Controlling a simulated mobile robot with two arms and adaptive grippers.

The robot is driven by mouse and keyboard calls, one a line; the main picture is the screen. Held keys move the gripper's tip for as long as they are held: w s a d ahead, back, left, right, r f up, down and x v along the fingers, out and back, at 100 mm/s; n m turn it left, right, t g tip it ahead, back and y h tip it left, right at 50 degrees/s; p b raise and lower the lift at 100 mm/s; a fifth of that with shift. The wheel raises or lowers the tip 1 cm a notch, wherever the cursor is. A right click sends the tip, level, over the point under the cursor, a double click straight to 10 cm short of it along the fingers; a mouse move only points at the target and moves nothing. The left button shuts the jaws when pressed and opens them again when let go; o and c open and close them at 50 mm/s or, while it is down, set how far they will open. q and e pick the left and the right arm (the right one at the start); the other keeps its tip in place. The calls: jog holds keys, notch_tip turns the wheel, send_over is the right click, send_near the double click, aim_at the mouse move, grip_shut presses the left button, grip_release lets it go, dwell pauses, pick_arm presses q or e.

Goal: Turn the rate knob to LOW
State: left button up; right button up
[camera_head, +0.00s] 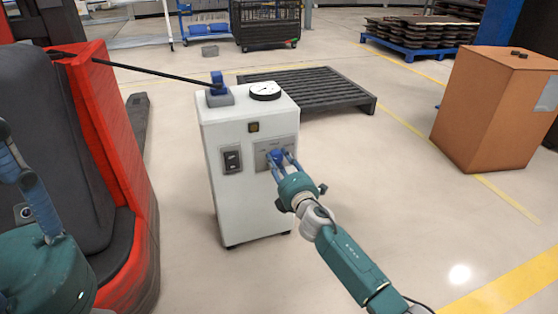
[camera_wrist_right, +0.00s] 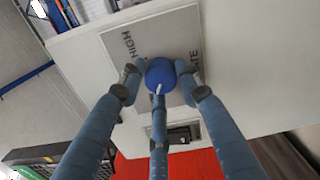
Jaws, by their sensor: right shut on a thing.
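The rate knob (camera_wrist_right: 160,74) is a round blue knob with a white pointer mark, on a grey panel (camera_wrist_right: 110,42) on the white cabinet's front. In the right wrist view the mark points toward the bottom of the picture. The word HIGH reads on the panel to the knob's left, and part of the RATE label shows to its right. The LOW label cannot be made out. My right gripper (camera_head: 277,160) has its three fingers closed around the knob. My left gripper (camera_head: 22,178) is partly in view at the left edge; its opening is unclear.
The white cabinet (camera_head: 232,195) carries a gauge (camera_head: 265,90), a blue-handled part (camera_head: 217,86) and a black switch (camera_head: 232,160). A red and black machine (camera_head: 110,130) stands close at left. A dark pallet (camera_head: 310,88) lies behind, a cardboard box (camera_head: 480,115) at right. Floor between is clear.

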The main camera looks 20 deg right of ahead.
jog(key=shift+d+f, duration=0.1)
jog(key=shift+d, duration=0.45)
jog(key=o, duration=1.1)
jog(key=shift+d, duration=0.1)
jog(key=shift+o, duration=0.2)
jog(key=shift+a, duration=0.3)
jog(key=shift+s, duration=0.2)
jog(key=s, duration=1.1)
jog(key=shift+s+d, duration=0.25)
jog(key=shift+s, duration=0.15)
